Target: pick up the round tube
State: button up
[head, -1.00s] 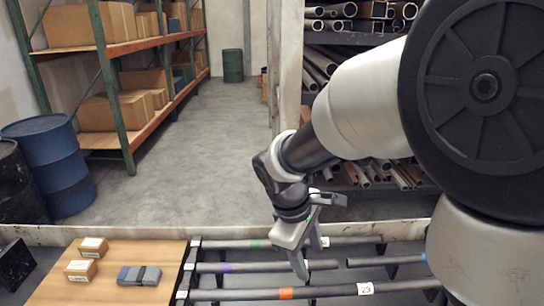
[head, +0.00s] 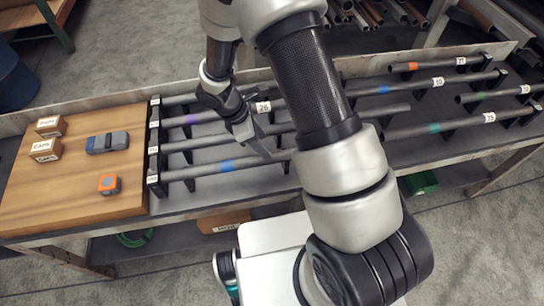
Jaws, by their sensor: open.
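Several grey tubes lie side by side on the bench in two groups. In the left group, one tube has a purple band (head: 192,119) and the front tube has a blue band (head: 226,166). In the right group are a tube with an orange band (head: 430,64), one with a blue band (head: 400,88), one with a green band (head: 478,97) and one with a teal band (head: 455,125). I cannot tell which one is the round tube. My gripper (head: 258,135) is open and empty over the left group. My arm hides the middle of the bench.
Black supports hold the tubes. A green bin (head: 421,183) sits below the bench. A rack of pipes stands behind.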

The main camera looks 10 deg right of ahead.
jog(key=x, duration=0.7)
jog(key=shift+s+a+f, duration=0.25)
jog(key=shift+f, duration=0.05)
jog(key=shift+c, duration=0.2)
jog(key=shift+r, duration=0.1)
grip_shut()
